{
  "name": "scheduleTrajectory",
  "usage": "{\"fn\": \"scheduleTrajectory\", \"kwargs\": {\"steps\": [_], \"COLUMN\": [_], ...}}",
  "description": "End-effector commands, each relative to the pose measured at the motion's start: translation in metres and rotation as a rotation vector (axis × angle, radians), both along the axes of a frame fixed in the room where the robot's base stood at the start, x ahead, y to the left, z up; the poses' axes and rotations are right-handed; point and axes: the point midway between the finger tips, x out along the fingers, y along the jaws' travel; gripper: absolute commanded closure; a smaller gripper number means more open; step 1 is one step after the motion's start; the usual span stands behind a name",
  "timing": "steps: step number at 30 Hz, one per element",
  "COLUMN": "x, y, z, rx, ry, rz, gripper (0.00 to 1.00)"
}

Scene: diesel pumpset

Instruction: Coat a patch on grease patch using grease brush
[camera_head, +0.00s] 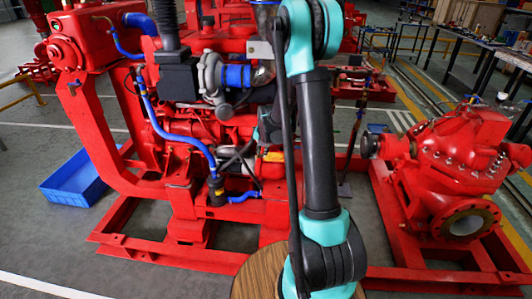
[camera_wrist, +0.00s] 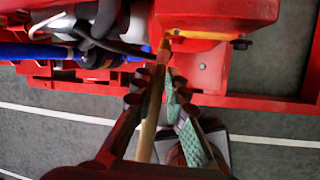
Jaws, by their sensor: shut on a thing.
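In the wrist view, my gripper (camera_wrist: 165,80) is shut on the grease brush (camera_wrist: 149,118). The brush shows as a long tan handle running up between the dark fingers, and its far end is near a red block of the pumpset (camera_wrist: 205,18). A thin yellow strip (camera_wrist: 190,35) runs along that block's edge, close to the brush end. I cannot tell whether the brush touches it. The bristles and the grease patch cannot be made out clearly. In the head view, my arm hides most of the gripper and the brush against the red pumpset (camera_head: 185,130).
A round wooden top (camera_head: 250,278) stands at the front, partly behind my arm. Blue hoses (camera_head: 165,128) run down the engine. A red pump (camera_head: 455,165) sits at right, and a blue crate (camera_head: 75,185) lies on the floor at left. Benches (camera_head: 475,45) stand far right.

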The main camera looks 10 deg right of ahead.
Motion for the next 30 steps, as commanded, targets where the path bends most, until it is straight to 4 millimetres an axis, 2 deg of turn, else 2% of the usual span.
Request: {"fn": "scheduleTrajectory", "kwargs": {"steps": [11, 30], "x": [-0.004, -0.056], "y": [0.002, 0.018], "z": [0.000, 0.000], "rx": [0.000, 0.001], "ry": [0.001, 0.000], "rz": [0.001, 0.001], "gripper": [1.00, 1.00]}}
